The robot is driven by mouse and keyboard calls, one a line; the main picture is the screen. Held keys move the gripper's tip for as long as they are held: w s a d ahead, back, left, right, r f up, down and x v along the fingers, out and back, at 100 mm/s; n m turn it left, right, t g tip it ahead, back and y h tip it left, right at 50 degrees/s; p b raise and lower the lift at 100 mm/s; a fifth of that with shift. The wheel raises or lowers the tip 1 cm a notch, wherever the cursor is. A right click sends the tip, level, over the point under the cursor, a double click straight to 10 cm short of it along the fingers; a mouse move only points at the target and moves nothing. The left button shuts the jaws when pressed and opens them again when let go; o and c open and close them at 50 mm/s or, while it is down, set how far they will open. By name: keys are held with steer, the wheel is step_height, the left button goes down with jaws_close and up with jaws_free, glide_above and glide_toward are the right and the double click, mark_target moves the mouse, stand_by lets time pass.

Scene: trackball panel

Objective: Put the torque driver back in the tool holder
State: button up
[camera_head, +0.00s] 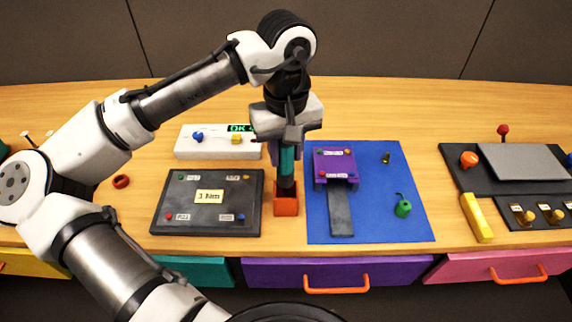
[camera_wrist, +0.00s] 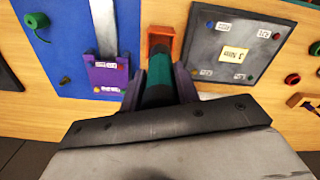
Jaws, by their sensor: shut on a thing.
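The torque driver (camera_head: 287,165) has a teal grip and a dark lower end, and hangs upright in my gripper (camera_head: 289,140). The gripper is shut on it. The tool holder (camera_head: 286,206) is an orange box on the table between the dark panel and the blue mat. The driver's dark lower end is at the holder's top opening; I cannot tell how deep it is inside. In the wrist view the driver (camera_wrist: 158,75) runs between the fingers (camera_wrist: 160,88) toward the orange holder (camera_wrist: 161,36).
A dark panel (camera_head: 180,215) lies close left of the holder. The blue mat (camera_head: 390,220) with a purple block (camera_head: 334,163) lies close right. A white box (camera_head: 190,152) stands behind. A red ring (camera_head: 121,181) lies at left, a yellow bar (camera_head: 476,217) at right.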

mark_target(286, 168)
steer(key=shift+f, duration=2.25)
steer(key=shift+f, duration=0.15)
steer(key=o, duration=1)
step_height(286, 168, up, 12)
steer(key=shift+r, duration=0.15)
